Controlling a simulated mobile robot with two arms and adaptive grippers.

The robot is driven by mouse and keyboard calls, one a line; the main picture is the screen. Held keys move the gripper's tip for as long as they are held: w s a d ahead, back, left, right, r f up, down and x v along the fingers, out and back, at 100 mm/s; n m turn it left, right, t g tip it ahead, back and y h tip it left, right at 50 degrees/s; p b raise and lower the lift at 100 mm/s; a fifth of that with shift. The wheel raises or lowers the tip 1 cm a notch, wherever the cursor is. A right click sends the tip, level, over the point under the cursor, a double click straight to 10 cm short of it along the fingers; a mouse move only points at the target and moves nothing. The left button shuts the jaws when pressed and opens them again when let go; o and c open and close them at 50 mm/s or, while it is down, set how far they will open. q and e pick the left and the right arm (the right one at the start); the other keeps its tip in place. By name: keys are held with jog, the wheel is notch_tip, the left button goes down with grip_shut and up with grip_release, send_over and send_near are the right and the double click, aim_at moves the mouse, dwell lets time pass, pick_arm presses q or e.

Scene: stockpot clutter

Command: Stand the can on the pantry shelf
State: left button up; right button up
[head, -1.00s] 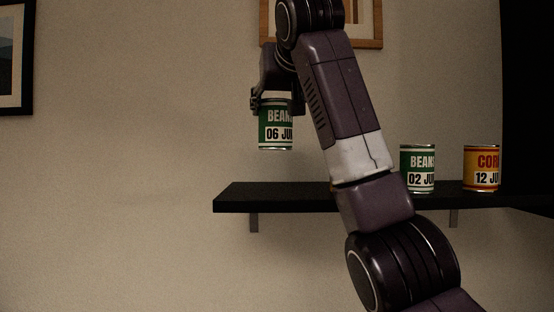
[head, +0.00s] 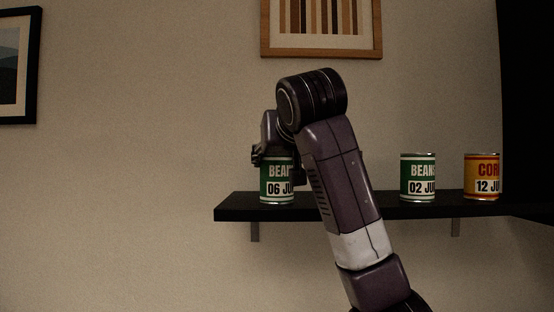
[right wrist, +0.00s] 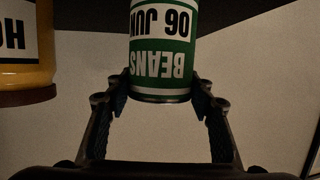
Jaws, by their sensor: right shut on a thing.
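The held can is green and white and reads BEANS and 06 JUN. This can (head: 276,182) is upright at the left part of the black pantry shelf (head: 236,206), its base level with the shelf top; I cannot tell whether it touches. My right gripper (head: 264,152) is shut on the can's upper part from above, and my arm hides its right side. In the right wrist view the can (right wrist: 163,50) appears upside down between the two fingers (right wrist: 160,88). My left gripper is not in view.
Another green BEANS can (head: 418,178), reading 02 JUN, and a yellow-red CORN can (head: 482,178) stand further right on the shelf. A yellow jar (right wrist: 28,72) with a white label shows beside the held can in the right wrist view. The shelf's left end is clear.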

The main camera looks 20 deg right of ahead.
jog(key=shift+s, duration=0.1)
jog(key=o, duration=1.6)
jog(key=shift+r, duration=0.1)
jog(key=b+v, duration=0.8)
jog(key=v, duration=0.4)
